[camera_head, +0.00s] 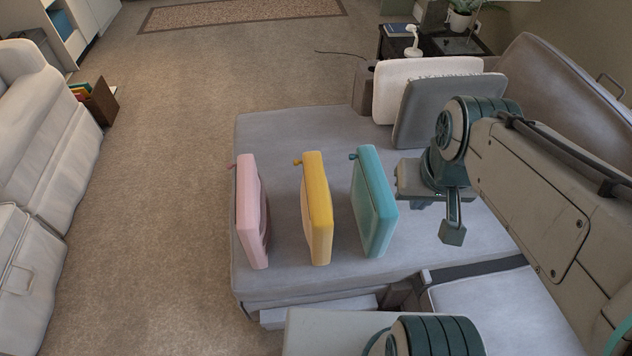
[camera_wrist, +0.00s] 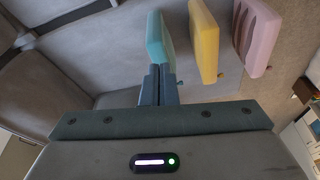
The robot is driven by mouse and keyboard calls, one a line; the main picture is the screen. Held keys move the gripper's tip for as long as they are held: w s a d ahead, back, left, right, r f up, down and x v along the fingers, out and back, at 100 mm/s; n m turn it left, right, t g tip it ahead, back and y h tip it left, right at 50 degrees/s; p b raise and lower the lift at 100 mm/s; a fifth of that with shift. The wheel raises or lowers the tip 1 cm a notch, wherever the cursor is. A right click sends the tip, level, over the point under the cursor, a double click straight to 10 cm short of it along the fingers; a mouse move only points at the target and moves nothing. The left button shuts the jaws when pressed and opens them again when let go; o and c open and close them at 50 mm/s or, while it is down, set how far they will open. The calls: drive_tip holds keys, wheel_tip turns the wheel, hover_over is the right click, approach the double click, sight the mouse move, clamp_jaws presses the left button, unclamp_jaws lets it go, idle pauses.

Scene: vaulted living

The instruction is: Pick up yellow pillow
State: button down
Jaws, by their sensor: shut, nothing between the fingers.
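The yellow pillow (camera_head: 318,215) stands upright on the grey sofa seat, between a pink one and a teal one, with gaps on both sides. In the wrist view the yellow pillow (camera_wrist: 204,42) is at upper right of centre, beyond the fingertips. My gripper (camera_head: 453,232) is above the seat, to the right of the teal pillow and apart from the yellow one. In the wrist view my gripper (camera_wrist: 158,84) has its fingers together and holds nothing, with the teal pillow just beyond them.
The teal pillow (camera_head: 374,205) stands between my gripper and the yellow pillow. The pink pillow (camera_head: 252,212) stands at the left. White (camera_head: 412,78) and grey (camera_head: 450,105) cushions lean at the sofa's back right. The seat (camera_head: 290,135) behind the row is clear.

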drive_tip(key=c, duration=1.5)
unclamp_jaws()
drive_tip(key=shift+w+f, duration=0.1)
drive_tip(key=o, duration=0.9)
drive_tip(key=shift+w+a+f+b, duration=0.3)
drive_tip(key=shift+w+f+b, duration=0.25)
drive_tip(key=shift+w, duration=0.1)
drive_tip(key=shift+w+a+f+b, duration=0.25)
drive_tip(key=shift+w+f+b, duration=0.15)
drive_tip(key=shift+w+b, duration=0.2)
drive_tip(key=shift+o, duration=0.2)
drive_tip(key=n+t+b, duration=0.1)
drive_tip(key=n+b, duration=0.1)
drive_tip(key=b, duration=1)
approach(317, 183)
drive_tip(key=shift+y, duration=0.4)
drive_tip(key=x, duration=0.3)
drive_tip(key=d+b+x, duration=0.1)
drive_tip(key=x, duration=0.1)
drive_tip(key=shift+w+f, duration=0.2)
drive_tip(key=shift+f, duration=0.15)
drive_tip(key=shift+t, duration=0.3)
drive_tip(key=shift+a+x, duration=0.2)
drive_tip(key=shift+x, duration=2.4)
drive_tip(key=shift+s, duration=0.15)
drive_tip(key=shift+f+b, duration=0.2)
drive_tip(key=shift+b, duration=0.25)
drive_tip(key=shift+c, duration=0.2)
